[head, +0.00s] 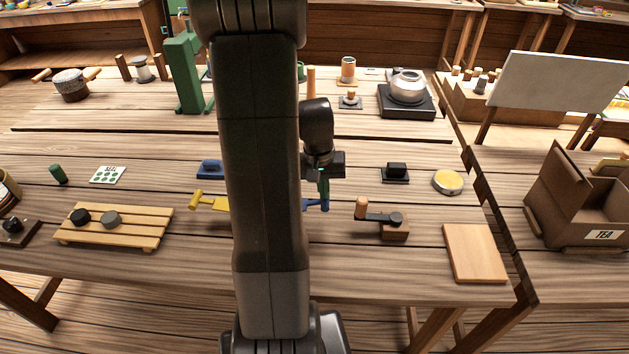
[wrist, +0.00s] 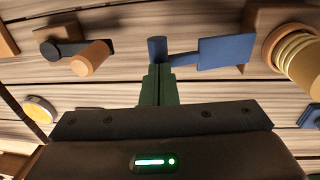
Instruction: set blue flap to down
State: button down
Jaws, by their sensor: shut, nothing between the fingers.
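The blue flap is mostly hidden behind my arm in the head view, where only its blue end (head: 316,205) shows. In the wrist view its flat blue plate (wrist: 226,52) lies to the right, joined by a thin bar to a short blue cylinder (wrist: 157,50). My gripper (head: 324,190) points down just above the blue end. In the wrist view my gripper's green fingers (wrist: 158,85) are together and empty, with their tips close to the blue cylinder. I cannot tell whether they touch, nor whether the flap is up or down.
A crank (head: 380,218) with a wooden knob stands to the right, also in the wrist view (wrist: 75,53). A yellow flap (head: 212,202) is left of my arm. A black block (head: 396,173) and a round yellow-topped tin (head: 448,182) are farther right. A wooden board (head: 474,253) lies front right.

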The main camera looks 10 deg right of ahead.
jog(key=shift+s+d+f+b, duration=0.1)
jog(key=shift+d+f+b, duration=0.15)
jog(key=shift+f+b, duration=0.3)
jog(key=shift+s+d+f+b, duration=0.1)
jog(key=shift+d+f+b, duration=0.2)
jog(key=shift+f, duration=0.3)
jog(key=shift+s+d+f+b, duration=0.1)
jog(key=shift+d+f+b, duration=0.15)
jog(key=shift+f+b, duration=0.3)
jog(key=shift+f, duration=0.1)
notch_tip(320, 180, up, 14)
jog(key=d+p, duration=0.2)
jog(key=shift+s, duration=0.25)
jog(key=shift+d, duration=0.1)
notch_tip(320, 180, down, 14)
jog(key=a+b, duration=0.1)
jog(key=a, duration=0.1)
jog(key=shift+w+b, duration=0.3)
jog(key=shift+b, duration=0.05)
jog(key=shift+a+r, duration=0.1)
jog(key=shift+r, duration=0.1)
